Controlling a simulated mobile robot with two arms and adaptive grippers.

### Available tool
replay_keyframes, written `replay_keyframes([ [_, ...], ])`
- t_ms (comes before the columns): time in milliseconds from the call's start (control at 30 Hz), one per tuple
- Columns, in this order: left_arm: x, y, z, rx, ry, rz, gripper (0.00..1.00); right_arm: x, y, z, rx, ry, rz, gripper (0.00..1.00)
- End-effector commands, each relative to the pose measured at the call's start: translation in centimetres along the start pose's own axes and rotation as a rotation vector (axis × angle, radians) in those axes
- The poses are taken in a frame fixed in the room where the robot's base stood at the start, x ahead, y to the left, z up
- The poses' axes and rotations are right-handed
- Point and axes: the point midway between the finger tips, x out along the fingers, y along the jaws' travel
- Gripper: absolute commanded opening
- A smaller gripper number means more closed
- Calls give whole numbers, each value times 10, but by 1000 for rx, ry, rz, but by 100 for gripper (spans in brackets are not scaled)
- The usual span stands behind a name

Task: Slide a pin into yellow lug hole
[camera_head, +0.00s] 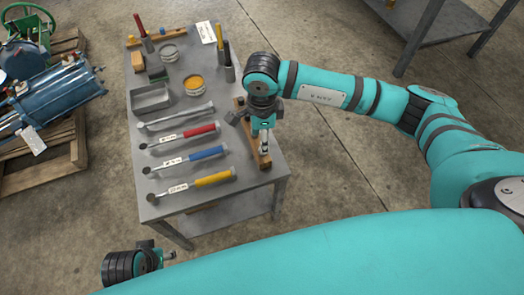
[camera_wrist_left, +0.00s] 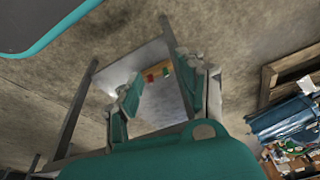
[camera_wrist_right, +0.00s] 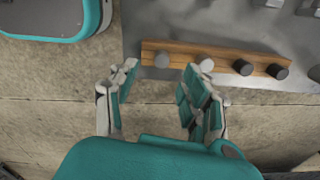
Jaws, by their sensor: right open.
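A wooden rack (camera_wrist_right: 220,61) lies along the right edge of the grey table. Several short grey and dark round pegs (camera_wrist_right: 242,67) stand in it; I cannot tell which are pins. The rack also shows in the head view (camera_head: 264,158), partly hidden by my right gripper (camera_head: 264,143). In the right wrist view my right gripper (camera_wrist_right: 158,85) is open and empty, its fingers apart beside the rack. My left gripper (camera_head: 168,256) is low in front of the table; in the left wrist view it is open and empty (camera_wrist_left: 155,90). I cannot make out a yellow lug hole.
The table (camera_head: 235,190) carries several torque wrenches with coloured handles, a grey tray (camera_head: 151,98) and a tin of yellow content (camera_head: 194,84). At left, a blue cylinder unit (camera_head: 65,93) rests on a wooden pallet (camera_head: 50,160).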

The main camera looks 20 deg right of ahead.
Motion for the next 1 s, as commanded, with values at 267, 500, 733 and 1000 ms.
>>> replay_keyframes([
  [267, -17, -1, -3, -1, 11, -2, 40, 33, -2, 1, 1, 0, 3, 48],
  [500, -32, -2, -4, -2, 16, -3, 40, 54, -3, 1, 0, -2, 0, 48],
  [733, -32, -2, -4, -2, 15, -3, 40, 54, -3, 1, 0, -2, -1, 44],
  [1000, -32, -2, -4, -3, 15, -3, 40, 53, -3, 1, 0, -2, 0, 8],
])
